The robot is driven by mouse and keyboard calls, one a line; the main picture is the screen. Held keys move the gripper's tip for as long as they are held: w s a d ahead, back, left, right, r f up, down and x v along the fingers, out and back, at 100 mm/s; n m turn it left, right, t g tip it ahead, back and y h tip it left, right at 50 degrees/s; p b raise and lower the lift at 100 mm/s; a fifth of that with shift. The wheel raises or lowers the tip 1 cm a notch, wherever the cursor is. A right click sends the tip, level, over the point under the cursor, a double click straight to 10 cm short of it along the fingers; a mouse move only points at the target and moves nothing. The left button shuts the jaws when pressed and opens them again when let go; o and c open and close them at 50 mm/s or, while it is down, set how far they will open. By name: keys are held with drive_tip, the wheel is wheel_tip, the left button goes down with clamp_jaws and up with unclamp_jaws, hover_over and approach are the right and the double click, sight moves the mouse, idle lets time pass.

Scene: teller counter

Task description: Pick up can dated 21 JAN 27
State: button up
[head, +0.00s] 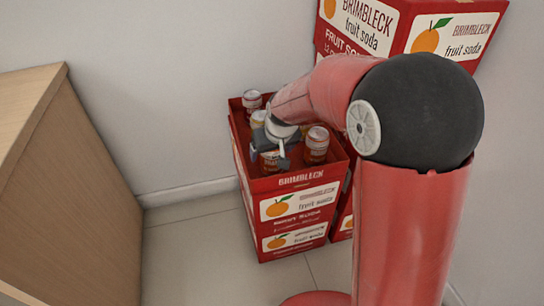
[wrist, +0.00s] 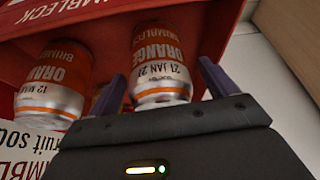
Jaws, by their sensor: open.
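An orange-and-white can (wrist: 160,62) labelled ORANGE stands in the middle of the wrist view. Its printed date starts "21 JAN"; the last digits are hard to read. My gripper (wrist: 163,85) is open, with one dark finger at each side of this can. I cannot tell whether the fingers touch it. A second orange can (wrist: 52,85), with a date starting "12 M", is to the left, outside the fingers. In the head view my gripper (head: 280,148) is down at the open top of the red carton, partly hiding the cans.
The red Brimbleck carton (head: 296,182) holds several cans, including one at right (head: 316,145) and one at the back left (head: 252,101). A taller stack of red cartons (head: 455,38) stands behind at right. A wooden counter (head: 75,190) is at left, with clear floor between.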

drive_tip(key=shift+w+f, duration=0.15)
drive_tip(key=shift+f, duration=0.2)
drive_tip(key=shift+c, duration=0.5)
drive_tip(key=c, duration=1.2)
drive_tip(key=shift+r, duration=0.1)
